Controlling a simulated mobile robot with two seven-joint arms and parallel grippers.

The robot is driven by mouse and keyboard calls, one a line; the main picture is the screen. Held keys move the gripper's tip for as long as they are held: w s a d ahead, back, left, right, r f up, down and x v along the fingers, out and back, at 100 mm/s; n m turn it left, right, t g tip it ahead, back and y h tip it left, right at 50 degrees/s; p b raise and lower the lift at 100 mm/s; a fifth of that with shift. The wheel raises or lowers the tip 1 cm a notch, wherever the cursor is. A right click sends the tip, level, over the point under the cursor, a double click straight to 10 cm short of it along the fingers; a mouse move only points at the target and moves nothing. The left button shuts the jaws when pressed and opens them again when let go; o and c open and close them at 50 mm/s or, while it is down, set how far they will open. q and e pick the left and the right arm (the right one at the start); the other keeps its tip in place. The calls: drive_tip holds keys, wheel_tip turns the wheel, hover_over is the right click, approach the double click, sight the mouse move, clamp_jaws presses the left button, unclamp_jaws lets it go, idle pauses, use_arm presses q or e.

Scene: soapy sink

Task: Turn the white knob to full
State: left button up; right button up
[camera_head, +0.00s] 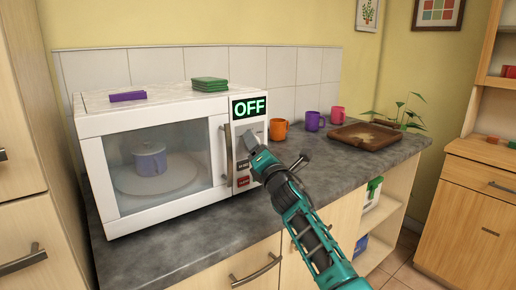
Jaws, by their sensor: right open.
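A white microwave (152,109) stands on the grey counter, its door shut and its display (249,107) reading OFF in green. Its control panel lies right of the door handle (228,152). My right gripper (247,142) is at the upper part of this panel, below the display, with its jaws open. The gripper covers the spot there, so I cannot make out the white knob clearly or tell whether I touch it. Two small buttons (243,181) show below the gripper. My left gripper is not in view.
A purple block (128,96) and a green stack (209,84) lie on top of the microwave. Orange (278,129), purple (314,121) and pink (337,116) mugs and a brown tray (364,136) stand right of it. A cup (150,160) is inside. The front counter is clear.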

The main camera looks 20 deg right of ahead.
drive_tip(key=shift+w, duration=0.1)
drive_tip(key=shift+c, duration=0.2)
drive_tip(key=c, duration=1)
drive_tip(key=shift+d+r+m+g+y+p, duration=0.2)
drive_tip(key=shift+m+g+p, duration=1)
drive_tip(key=shift+m, duration=2.3)
drive_tip(key=shift+a+r+m+g+y+p, duration=0.25)
drive_tip(key=shift+m+g+p, duration=0.95)
drive_tip(key=shift+m, duration=2.3)
drive_tip(key=shift+d+f+m+g+y+p, duration=0.25)
drive_tip(key=shift+m+g+p, duration=0.95)
drive_tip(key=shift+m, duration=2.3)
drive_tip(key=shift+a+r+g+b, duration=0.1)
drive_tip(key=shift+r+g+b, duration=0.05)
drive_tip(key=shift+g+b, duration=0.3)
drive_tip(key=o, duration=1)
